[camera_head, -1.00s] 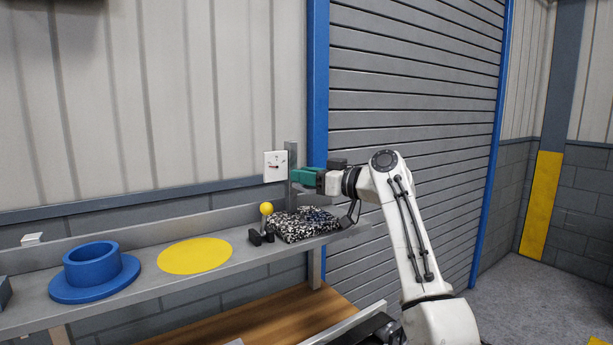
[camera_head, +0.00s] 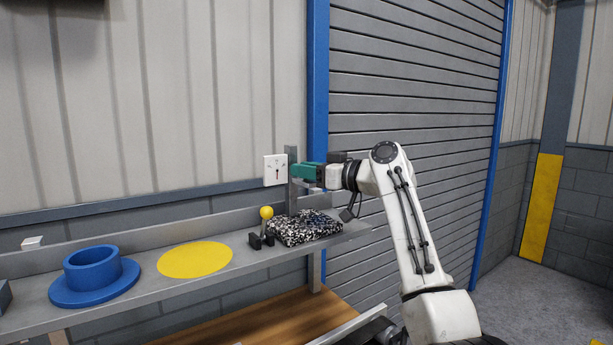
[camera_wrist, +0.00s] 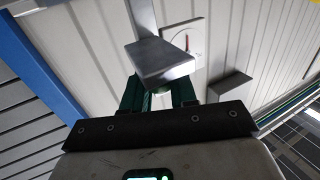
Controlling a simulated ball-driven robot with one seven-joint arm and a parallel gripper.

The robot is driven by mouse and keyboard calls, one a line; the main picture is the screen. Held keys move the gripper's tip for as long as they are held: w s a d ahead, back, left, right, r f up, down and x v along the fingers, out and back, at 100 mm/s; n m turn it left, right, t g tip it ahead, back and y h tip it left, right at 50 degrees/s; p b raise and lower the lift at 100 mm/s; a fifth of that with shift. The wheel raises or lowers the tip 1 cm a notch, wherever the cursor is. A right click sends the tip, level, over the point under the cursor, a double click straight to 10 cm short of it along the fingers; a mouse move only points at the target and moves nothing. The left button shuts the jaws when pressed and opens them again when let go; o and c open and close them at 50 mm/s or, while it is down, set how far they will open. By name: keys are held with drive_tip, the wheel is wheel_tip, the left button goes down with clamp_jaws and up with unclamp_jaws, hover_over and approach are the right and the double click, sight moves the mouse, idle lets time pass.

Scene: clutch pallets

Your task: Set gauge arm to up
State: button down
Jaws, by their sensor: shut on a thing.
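The white gauge plate (camera_head: 275,171) is on the left of the grey upright post (camera_head: 292,180), above the shelf; its dark pointer stands about upright. The gauge plate also shows in the wrist view (camera_wrist: 187,42), with a thin red mark on it. My gripper (camera_head: 303,171), with teal fingers, is at the post, just right of the plate. In the wrist view my gripper (camera_wrist: 158,90) is shut on a small part between its fingers, which I take to be the gauge arm; a grey metal block (camera_wrist: 160,62) hides most of it.
The grey shelf (camera_head: 130,253) holds a black-and-white speckled bundle (camera_head: 303,228) below my gripper. Left of it are a yellow ball knob (camera_head: 266,212) on a dark base, a flat yellow disc (camera_head: 195,259) and a blue flanged ring (camera_head: 94,275). A grey shutter (camera_head: 415,100) stands behind.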

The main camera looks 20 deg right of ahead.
drive_tip(key=c, duration=1.3)
unclamp_jaws()
drive_tip(key=shift+r, duration=0.4)
drive_tip(key=o, duration=0.3)
drive_tip(key=shift+f, duration=0.15)
drive_tip(key=shift+s+d+f, duration=0.15)
drive_tip(key=shift+s+d, duration=0.2)
drive_tip(key=shift+d, duration=0.05)
drive_tip(key=b+v, duration=0.2)
drive_tip(key=v, duration=0.7)
drive_tip(key=shift+s+d+b, duration=0.2)
drive_tip(key=shift+s+b, duration=0.15)
drive_tip(key=shift+b, duration=0.05)
